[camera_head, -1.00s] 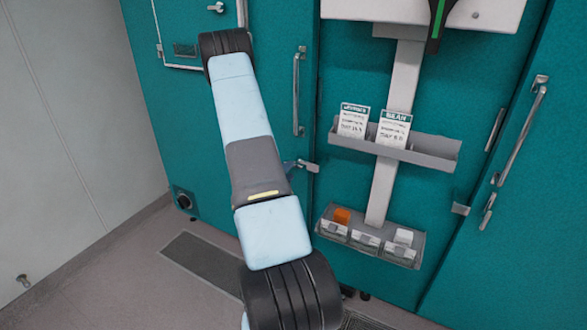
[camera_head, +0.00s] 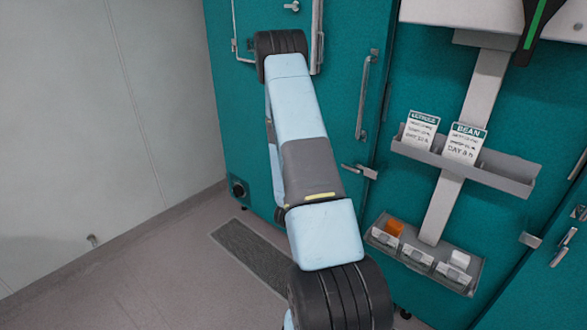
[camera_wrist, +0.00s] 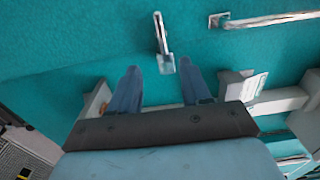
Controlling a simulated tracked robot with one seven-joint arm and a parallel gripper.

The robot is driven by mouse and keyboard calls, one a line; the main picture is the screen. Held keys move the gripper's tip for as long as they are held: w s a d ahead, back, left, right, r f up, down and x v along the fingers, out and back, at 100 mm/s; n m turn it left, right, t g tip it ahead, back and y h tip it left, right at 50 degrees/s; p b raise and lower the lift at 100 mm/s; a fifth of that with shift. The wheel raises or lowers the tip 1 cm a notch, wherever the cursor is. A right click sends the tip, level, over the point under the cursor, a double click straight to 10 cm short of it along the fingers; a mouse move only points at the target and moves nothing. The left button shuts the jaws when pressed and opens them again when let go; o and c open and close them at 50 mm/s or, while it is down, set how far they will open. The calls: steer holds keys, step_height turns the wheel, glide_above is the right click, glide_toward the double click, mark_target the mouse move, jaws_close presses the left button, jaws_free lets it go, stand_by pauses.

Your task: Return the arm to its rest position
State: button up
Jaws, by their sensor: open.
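My arm (camera_head: 318,170) fills the middle of the head view, its pale blue links running from the bottom up to a black joint near the top of a teal chamber door. My gripper is hidden behind the arm in that view. In the wrist view, the two blue-grey fingers of my gripper (camera_wrist: 158,88) stand apart with nothing between them. The teal chamber front (camera_wrist: 90,40) lies beyond the fingertips, and a metal latch (camera_wrist: 163,45) shows just past the gap.
Teal chambers (camera_head: 400,75) stand close on the right. Door handles (camera_head: 364,95) stick out. The floor at left (camera_head: 150,275) is clear.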

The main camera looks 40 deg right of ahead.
steer(key=w+a+r+n+t+y, duration=0.4)
steer(key=w+a+r+n+y, duration=0.3)
steer(key=w+a+r, duration=0.4)
steer(key=a+r+n+t+y, duration=0.2)
steer(key=a+r+n+y, duration=0.5)
steer(key=a+r+n, duration=0.4)
steer(key=s+a+r+n+g+y, duration=0.2)
steer(key=s+a+r+n+y, duration=0.2)
steer(key=s+a+r+n, duration=0.55)
steer(key=s+a+r+n+g, duration=0.1)
steer(key=s+n, duration=0.2)
steer(key=s, duration=0.5)
steer(key=s+a+r+n+g, duration=0.1)
steer(key=s+a+n, duration=0.1)
steer(key=s, duration=0.6)
steer(key=shift+s+a+r+n, duration=0.2)
steer(key=shift+a+n, duration=0.1)
steer(key=shift+n, duration=0.25)
